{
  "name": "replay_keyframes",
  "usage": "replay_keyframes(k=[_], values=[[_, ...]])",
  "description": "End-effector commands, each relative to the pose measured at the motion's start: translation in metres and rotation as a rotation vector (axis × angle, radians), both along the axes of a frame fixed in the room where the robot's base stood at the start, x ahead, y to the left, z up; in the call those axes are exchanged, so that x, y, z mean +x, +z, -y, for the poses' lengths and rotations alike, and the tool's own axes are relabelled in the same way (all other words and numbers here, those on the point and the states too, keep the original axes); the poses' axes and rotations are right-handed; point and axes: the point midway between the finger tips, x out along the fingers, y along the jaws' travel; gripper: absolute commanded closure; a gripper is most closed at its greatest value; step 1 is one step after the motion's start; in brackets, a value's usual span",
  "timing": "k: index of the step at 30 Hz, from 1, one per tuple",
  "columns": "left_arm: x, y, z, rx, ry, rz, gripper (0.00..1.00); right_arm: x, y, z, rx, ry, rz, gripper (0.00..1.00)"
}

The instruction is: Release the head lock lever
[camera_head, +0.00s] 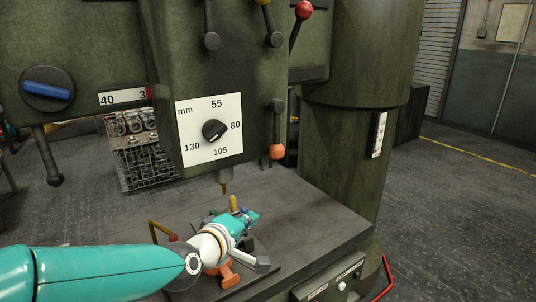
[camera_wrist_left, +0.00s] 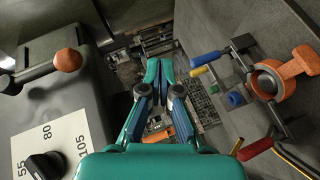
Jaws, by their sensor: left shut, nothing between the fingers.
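Several levers show on the green drill head (camera_head: 215,60), and I see no label telling which one is the head lock lever. A dark lever with an orange ball knob (camera_head: 277,152) hangs down on the head's right side. The orange knob also shows at upper left in the left wrist view (camera_wrist_left: 68,60). My right gripper is not in view.
An orange casting (camera_wrist_left: 265,84) sits in a fixture on the table (camera_head: 310,215), with blue, yellow and red handles around it. The drill bit (camera_head: 224,187) points down close behind my left gripper. The round column (camera_head: 355,130) stands at right. A wire crate (camera_head: 135,150) of parts is behind.

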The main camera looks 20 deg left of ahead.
Motion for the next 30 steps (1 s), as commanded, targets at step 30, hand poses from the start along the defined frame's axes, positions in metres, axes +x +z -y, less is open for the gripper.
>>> replay_keyframes(k=[30], values=[[-0.002,0.145,-0.026,-0.293,0.098,0.277,1.0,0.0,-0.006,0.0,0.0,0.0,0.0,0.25]])
